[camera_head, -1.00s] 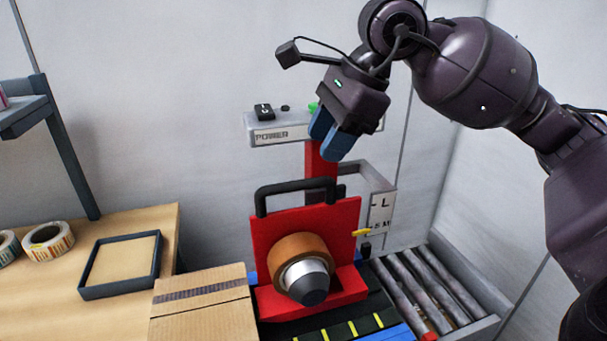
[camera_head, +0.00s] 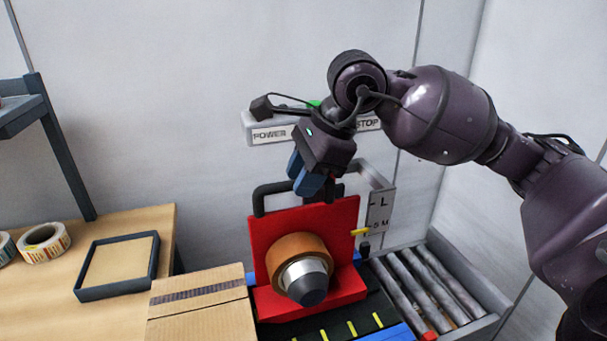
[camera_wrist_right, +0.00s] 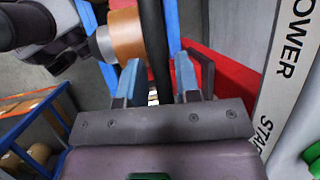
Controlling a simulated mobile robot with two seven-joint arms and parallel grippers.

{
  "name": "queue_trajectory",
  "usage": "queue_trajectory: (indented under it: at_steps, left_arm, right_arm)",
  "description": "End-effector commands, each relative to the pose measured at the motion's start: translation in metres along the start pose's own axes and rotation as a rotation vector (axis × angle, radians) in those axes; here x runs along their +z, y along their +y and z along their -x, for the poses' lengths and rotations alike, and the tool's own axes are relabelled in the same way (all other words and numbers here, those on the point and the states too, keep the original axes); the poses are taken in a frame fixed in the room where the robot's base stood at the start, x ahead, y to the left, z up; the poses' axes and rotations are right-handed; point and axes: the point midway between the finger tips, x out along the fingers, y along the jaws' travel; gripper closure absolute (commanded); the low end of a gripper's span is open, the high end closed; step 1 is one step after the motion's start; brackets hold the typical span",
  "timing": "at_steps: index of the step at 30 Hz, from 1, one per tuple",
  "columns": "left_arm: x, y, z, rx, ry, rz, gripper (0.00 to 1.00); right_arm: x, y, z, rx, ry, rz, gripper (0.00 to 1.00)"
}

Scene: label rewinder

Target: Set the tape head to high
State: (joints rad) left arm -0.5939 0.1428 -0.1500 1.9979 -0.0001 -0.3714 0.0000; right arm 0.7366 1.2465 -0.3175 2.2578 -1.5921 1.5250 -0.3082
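The red tape head (camera_head: 257,232) carries a brown tape roll (camera_head: 290,252) with a silver and dark hub, and a black handle (camera_head: 262,198) on top. A yellow pointer (camera_head: 360,232) at its right side is near the lower marks of an upright scale (camera_head: 380,212); "L" is higher up. My right gripper (camera_head: 306,185) points down at the handle's top bar and partly hides it. In the right wrist view its blue fingers (camera_wrist_right: 157,82) are apart, with the black handle (camera_wrist_right: 156,40) running between them, without a visible grip. My left gripper is not in view.
A grey control bar (camera_head: 262,134) marked POWER and STOP is behind my right arm. A cardboard box (camera_head: 200,310) stands in front left and a roller conveyor (camera_head: 430,285) at right. A wooden table (camera_head: 120,222) holds a dark-framed tray (camera_head: 118,292) and label rolls (camera_head: 44,244).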

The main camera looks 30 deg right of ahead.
Motion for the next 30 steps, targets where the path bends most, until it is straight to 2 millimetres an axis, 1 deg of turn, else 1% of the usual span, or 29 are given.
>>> queue_trajectory:
  at_steps: [1,5,6,9,13,14,18,22,25,30]
  left_arm:
    - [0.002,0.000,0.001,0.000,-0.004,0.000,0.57]
    - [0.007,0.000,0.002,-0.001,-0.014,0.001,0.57]
    - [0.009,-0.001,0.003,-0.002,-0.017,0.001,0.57]
    - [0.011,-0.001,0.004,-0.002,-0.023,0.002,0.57]
    - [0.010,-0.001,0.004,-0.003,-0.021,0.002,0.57]
    - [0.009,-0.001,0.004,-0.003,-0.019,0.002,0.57]
    - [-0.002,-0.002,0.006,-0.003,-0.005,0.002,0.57]
    - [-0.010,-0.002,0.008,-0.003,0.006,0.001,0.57]
    - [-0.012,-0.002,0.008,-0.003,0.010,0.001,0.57]
    - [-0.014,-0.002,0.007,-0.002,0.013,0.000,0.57]
  right_arm:
    - [0.000,0.000,0.000,0.000,0.000,0.000,0.77]
    - [0.000,0.000,0.000,0.000,0.000,0.000,0.97]
    - [0.000,0.000,0.000,0.000,0.000,0.000,1.00]
    - [0.000,0.000,0.000,0.000,0.000,0.000,1.00]
    - [0.001,-0.001,0.003,-0.001,0.000,0.001,1.00]
    - [0.002,-0.001,0.006,-0.003,0.000,0.001,1.00]
    - [0.013,-0.007,0.031,-0.010,-0.001,0.003,1.00]
    - [0.021,-0.011,0.050,-0.009,-0.002,0.003,1.00]
    - [0.023,-0.012,0.056,-0.006,-0.002,0.002,1.00]
    - [0.023,-0.013,0.057,-0.007,-0.003,0.002,1.00]
